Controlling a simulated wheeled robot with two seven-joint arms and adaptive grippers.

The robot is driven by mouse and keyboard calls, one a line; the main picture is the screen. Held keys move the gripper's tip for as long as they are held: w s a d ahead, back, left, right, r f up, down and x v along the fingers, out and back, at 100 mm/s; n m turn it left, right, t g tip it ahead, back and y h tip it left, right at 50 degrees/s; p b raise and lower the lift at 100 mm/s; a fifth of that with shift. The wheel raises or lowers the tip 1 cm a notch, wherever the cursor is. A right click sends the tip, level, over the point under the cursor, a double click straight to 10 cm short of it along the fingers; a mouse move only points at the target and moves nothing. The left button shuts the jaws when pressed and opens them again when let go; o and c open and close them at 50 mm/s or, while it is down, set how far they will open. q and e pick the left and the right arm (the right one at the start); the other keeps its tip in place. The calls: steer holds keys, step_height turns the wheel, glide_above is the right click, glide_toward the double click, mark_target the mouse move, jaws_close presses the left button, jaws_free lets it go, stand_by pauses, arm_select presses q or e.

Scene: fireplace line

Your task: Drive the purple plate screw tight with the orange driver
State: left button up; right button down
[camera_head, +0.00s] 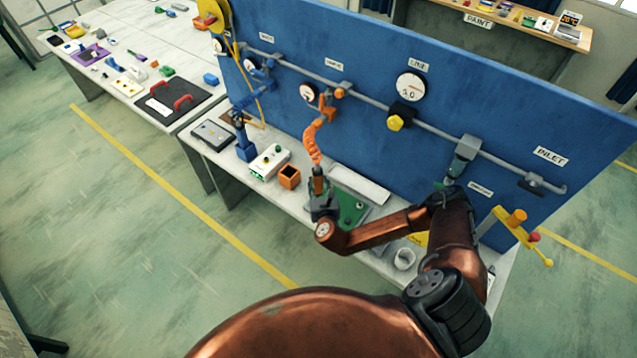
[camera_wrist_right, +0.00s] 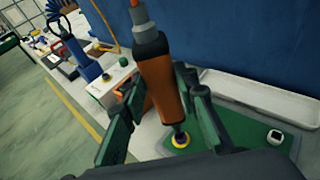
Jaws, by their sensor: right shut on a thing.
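The orange driver (camera_head: 318,182) hangs from an orange coiled hose over the green plate (camera_head: 352,210). My right gripper (camera_head: 322,208) is shut on the driver, just above the left part of the plate. In the right wrist view the driver's orange and dark body (camera_wrist_right: 160,80) stands between the green finger pads, slightly tilted. Its narrow lower end (camera_wrist_right: 180,135) is at the green plate (camera_wrist_right: 215,130), by a yellow ring; I cannot tell if they touch. A pale-topped post (camera_wrist_right: 276,137) stands at the plate's right side. No purple screw can be made out. My left gripper is not in view.
A long white tray (camera_head: 360,183) lies behind the plate. An orange open box (camera_head: 289,177) and a white control box (camera_head: 270,161) stand to the left. The blue panel (camera_head: 380,60) closes off the back.

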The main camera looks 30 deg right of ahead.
mark_target(318, 187)
steer(key=shift+f+b, duration=0.45)
steer(key=shift+f, duration=0.6)
steer(key=shift+s+f, duration=0.25)
steer(key=shift+f, duration=0.4)
stand_by(1.2)
steer(key=shift+r, duration=0.1)
steer(key=shift+w+r+p, duration=0.2)
steer(key=shift+r+p, duration=0.55)
steer(key=shift+p, duration=0.15)
steer(key=shift+r+p, duration=0.6)
steer(key=shift+r, duration=0.15)
steer(key=shift+w+r+p, duration=0.1)
steer(key=shift+r+p, duration=0.35)
steer(key=shift+r, duration=0.05)
